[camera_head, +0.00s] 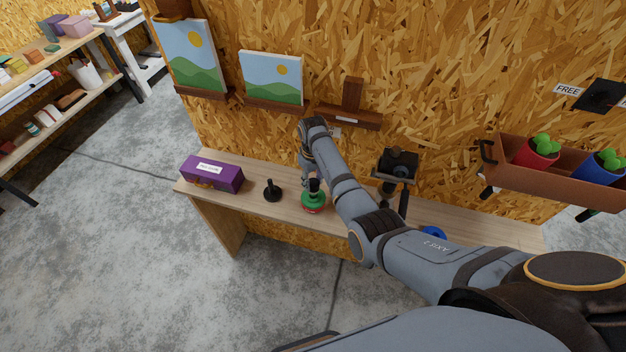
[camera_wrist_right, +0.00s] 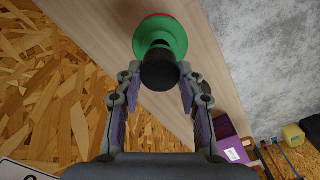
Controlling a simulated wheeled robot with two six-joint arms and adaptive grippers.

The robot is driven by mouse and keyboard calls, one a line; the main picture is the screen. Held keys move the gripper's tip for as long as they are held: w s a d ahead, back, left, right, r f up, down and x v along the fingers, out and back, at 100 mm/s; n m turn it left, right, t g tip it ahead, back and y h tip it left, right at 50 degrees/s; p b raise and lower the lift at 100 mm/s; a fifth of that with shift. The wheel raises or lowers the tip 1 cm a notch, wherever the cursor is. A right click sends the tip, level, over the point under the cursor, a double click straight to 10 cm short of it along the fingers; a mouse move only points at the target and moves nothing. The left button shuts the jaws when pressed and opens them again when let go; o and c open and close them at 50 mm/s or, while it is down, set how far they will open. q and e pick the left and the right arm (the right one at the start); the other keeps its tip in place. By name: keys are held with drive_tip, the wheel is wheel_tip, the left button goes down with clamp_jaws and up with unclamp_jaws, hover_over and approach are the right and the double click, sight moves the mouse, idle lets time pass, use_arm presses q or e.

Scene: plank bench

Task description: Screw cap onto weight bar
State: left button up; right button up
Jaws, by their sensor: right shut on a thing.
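A green round weight (camera_head: 313,203) with a red edge beneath it sits on the bench. It also shows at the top of the right wrist view (camera_wrist_right: 165,32). My right gripper (camera_head: 313,181) is over this weight, pointing down. Its fingers are closed around a black round piece (camera_wrist_right: 160,72), which looks like the cap, directly over the weight's middle. Whether it touches the bar is hidden. A separate black piece (camera_head: 272,190) with a round base and a short upright post stands to the left. My left gripper is not in view.
A purple box (camera_head: 212,174) stands at the bench's left end. A black device on a stand (camera_head: 398,165) and a blue thing (camera_head: 433,232) are to the right, beyond my arm. Pictures on ledges and a planter shelf (camera_head: 510,172) hang on the wall behind.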

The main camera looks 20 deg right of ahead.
sight(313, 182)
drive_tip(key=shift+f, duration=0.1)
drive_tip(key=o, duration=1.3)
drive_tip(key=shift+o, duration=0.2)
drive_tip(key=shift+r, duration=0.5)
wheel_tip(313, 182, up, 11)
